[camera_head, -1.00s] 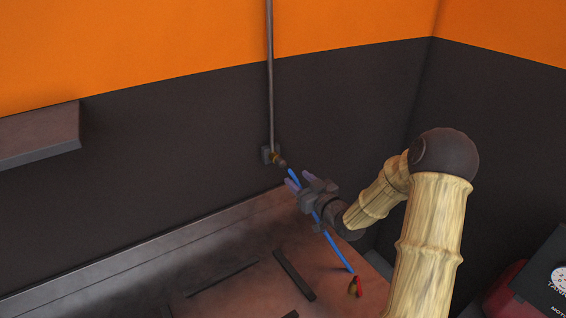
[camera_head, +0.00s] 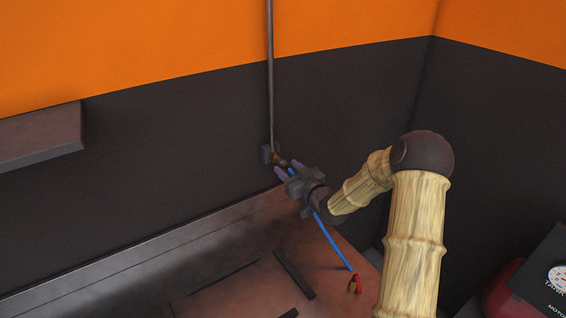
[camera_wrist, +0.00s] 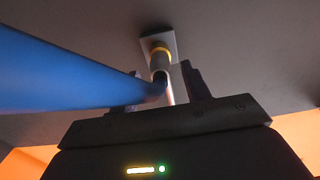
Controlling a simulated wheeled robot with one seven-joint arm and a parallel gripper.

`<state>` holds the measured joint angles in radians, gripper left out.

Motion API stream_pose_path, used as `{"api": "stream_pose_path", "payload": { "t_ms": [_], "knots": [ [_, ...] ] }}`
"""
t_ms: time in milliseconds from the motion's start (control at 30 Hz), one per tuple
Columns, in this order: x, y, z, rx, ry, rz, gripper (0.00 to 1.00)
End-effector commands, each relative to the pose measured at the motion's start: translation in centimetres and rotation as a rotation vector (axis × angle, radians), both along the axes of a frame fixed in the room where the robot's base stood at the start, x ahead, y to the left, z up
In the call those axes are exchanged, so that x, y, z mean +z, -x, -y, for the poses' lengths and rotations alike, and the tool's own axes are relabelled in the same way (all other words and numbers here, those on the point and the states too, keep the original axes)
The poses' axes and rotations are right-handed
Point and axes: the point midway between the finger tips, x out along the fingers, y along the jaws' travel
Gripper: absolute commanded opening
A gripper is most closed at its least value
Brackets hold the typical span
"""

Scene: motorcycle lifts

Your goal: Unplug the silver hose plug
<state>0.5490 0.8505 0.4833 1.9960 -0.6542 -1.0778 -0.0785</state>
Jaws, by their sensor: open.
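The silver hose plug (camera_wrist: 168,88) shows in the wrist view, below a brass ring on a grey wall socket (camera_wrist: 158,38). It looks seated in the socket. A blue hose (camera_wrist: 60,72) runs from its lower end across the left of that view. In the head view the socket (camera_head: 267,153) sits on the dark wall at the foot of a metal pipe. My gripper (camera_head: 282,170) is open close to the plug there. In the wrist view its fingers (camera_wrist: 162,88) stand left and right of the plug. The hose partly hides the left finger. I cannot tell whether either finger touches the plug.
The blue hose (camera_head: 333,243) hangs down to a red and brass fitting (camera_head: 354,284) at the bench. The bench (camera_head: 240,255) with dark strips lies below. A wall shelf (camera_head: 40,138) is at left. A red tank (camera_head: 500,290) and dark sign stand at lower right.

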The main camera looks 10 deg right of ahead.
Motion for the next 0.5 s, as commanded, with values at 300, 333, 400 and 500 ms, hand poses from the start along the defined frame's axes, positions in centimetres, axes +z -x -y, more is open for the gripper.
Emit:
{"api": "stream_pose_path", "payload": {
  "t_ms": [300,333,400,500],
  "knots": [
    [-0.1,-2.7,-1.1,0.0,0.001,0.001,0.47],
    [-0.1,-2.8,-1.2,0.0,0.001,0.001,0.47],
    [-0.1,-3.0,-1.2,0.0,0.001,0.001,0.47],
    [0.0,-3.0,-1.2,-0.001,0.001,0.001,0.47]
  ]
}}
